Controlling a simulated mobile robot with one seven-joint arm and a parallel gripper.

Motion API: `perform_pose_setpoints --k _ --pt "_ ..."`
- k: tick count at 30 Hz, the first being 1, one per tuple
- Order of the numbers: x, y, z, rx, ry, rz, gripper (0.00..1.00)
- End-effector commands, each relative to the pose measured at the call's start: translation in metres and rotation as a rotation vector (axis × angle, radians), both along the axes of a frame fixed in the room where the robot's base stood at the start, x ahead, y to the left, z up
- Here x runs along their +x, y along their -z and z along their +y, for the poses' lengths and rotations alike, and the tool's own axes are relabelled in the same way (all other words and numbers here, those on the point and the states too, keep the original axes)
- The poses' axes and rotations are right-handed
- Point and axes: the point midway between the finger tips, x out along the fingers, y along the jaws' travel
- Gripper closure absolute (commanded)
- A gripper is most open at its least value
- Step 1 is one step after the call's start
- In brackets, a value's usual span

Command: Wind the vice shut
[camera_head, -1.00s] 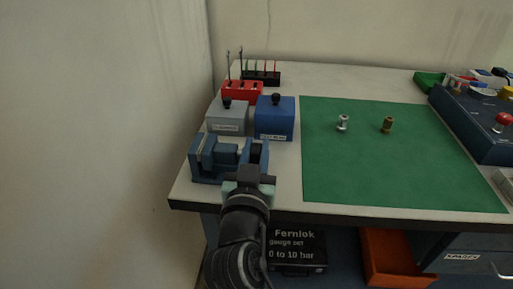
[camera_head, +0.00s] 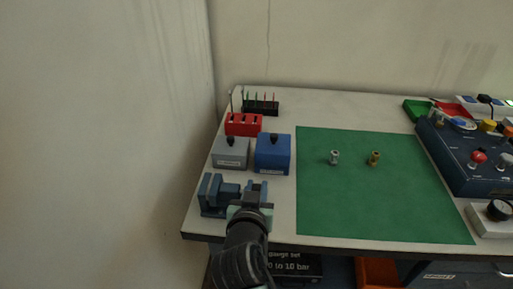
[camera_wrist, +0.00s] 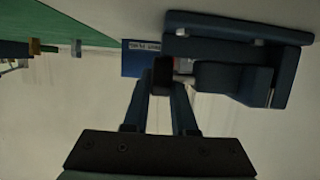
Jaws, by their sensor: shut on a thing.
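The blue vice (camera_head: 213,196) stands at the front left corner of the bench. In the wrist view the vice (camera_wrist: 235,78) fills the upper right, seen upside down. A dark handle (camera_wrist: 163,72) sits at the end of its screw, beside the vice body. My gripper (camera_wrist: 161,84) has one finger on each side of this handle and is shut on it. In the head view my gripper (camera_head: 250,205) reaches the right end of the vice from the front and partly hides it. The exact gap between the jaws is hard to tell.
A grey box (camera_head: 230,153) and a blue box (camera_head: 273,155) stand close behind the vice. A red holder (camera_head: 243,124) is behind them. The green mat (camera_head: 385,205) on the right bears two small fittings. The wall is to the left.

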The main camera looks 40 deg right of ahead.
Motion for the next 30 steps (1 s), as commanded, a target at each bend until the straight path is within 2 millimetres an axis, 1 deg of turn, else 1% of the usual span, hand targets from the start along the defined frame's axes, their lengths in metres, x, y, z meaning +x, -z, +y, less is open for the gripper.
perform_pose_setpoints --k 1,2,18,30 --pt "0.000 -0.010 0.000 0.027 0.000 0.026 1.00" --pt "0.000 -0.010 0.000 0.043 0.000 0.039 1.00" --pt "0.001 -0.002 -0.003 0.279 0.004 0.240 1.00" --pt "0.000 0.004 -0.004 0.341 0.005 0.294 1.00"
